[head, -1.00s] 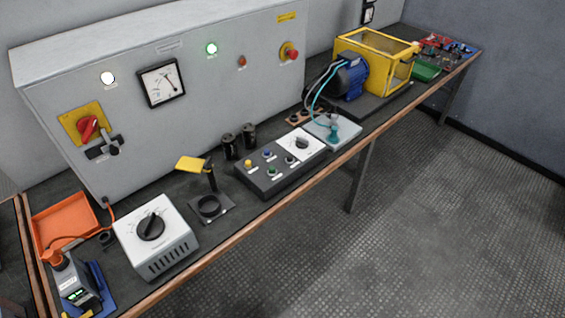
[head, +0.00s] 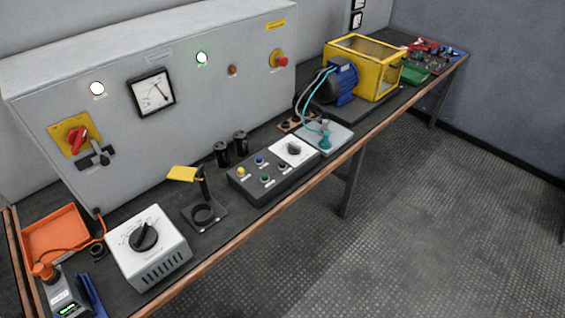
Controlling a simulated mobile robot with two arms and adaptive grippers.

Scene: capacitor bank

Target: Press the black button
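The black button (head: 283,166) sits on the sloped top of a dark control box (head: 262,190) at the middle of the bench. On the same box are a yellow button (head: 241,171), a blue button (head: 259,160) and a green button (head: 265,178). A white plate with a black rotary knob (head: 294,149) is at the box's right end. Neither of my grippers is in view, and nothing covers the black button.
A black stand with a yellow tag (head: 182,173) and a white knobbed unit (head: 147,248) stand left of the box. Two black cylinders (head: 221,154) stand behind it. A light-coloured plate (head: 333,143) and a blue motor (head: 343,82) are to the right. The floor (head: 420,240) in front is clear.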

